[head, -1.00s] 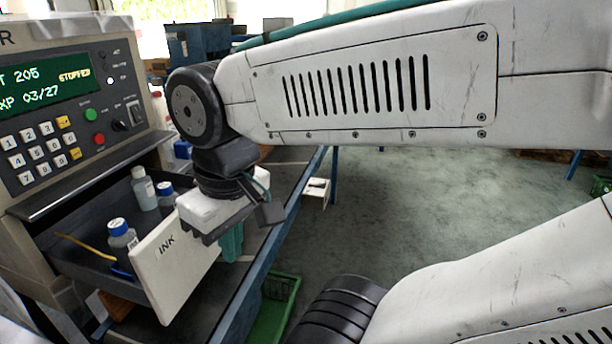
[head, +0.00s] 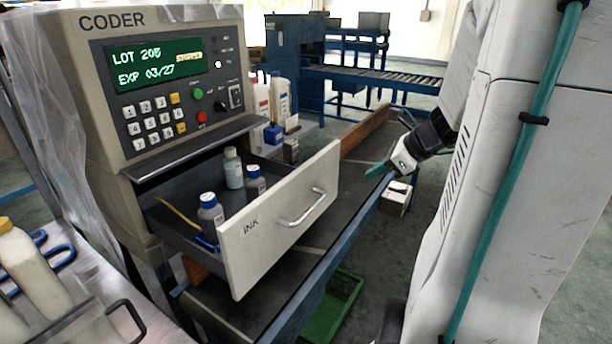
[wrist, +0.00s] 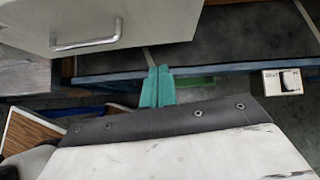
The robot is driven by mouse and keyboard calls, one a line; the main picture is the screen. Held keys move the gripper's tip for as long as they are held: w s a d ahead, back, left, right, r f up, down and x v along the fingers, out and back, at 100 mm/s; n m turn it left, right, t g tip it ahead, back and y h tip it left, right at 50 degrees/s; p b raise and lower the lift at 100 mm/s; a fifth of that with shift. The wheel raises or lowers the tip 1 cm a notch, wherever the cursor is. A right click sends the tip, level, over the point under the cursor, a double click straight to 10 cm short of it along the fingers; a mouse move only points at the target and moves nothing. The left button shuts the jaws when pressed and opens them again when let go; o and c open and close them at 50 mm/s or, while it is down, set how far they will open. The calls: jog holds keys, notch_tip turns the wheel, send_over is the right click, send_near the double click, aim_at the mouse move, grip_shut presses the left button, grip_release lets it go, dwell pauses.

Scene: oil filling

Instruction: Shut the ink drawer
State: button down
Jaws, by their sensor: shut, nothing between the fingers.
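The ink drawer (head: 262,228) stands pulled out of the coder (head: 90,110). Its pale front carries the word INK and a metal handle (head: 303,208). Inside it are small bottles with blue and white caps (head: 210,215) and a yellow stick. My gripper (head: 378,169) is right of the drawer front and apart from it, with its teal fingers together and empty. In the wrist view the fingers (wrist: 157,87) point toward the bench rail, and the drawer front (wrist: 150,30) with its handle shows above and to the left.
A dark bench with a blue edge rail (head: 320,270) runs under the drawer. A green crate (head: 335,305) is below. Tall bottles (head: 279,100) stand behind the drawer.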

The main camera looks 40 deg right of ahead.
jog(key=shift+m, duration=0.7)
jog(key=shift+w+d+r+x, duration=0.25)
jog(key=shift+w+x, duration=0.1)
jog(key=shift+x, duration=1.7)
jog(key=shift+w+d+r+x, duration=0.25)
jog(key=shift+w+x, duration=0.1)
jog(key=shift+x, duration=1.7)
jog(key=shift+w+d+r+x, duration=0.15)
jog(key=shift+w+d+x, duration=0.15)
jog(key=shift+x, duration=1.75)
jog(key=shift+w, duration=0.1)
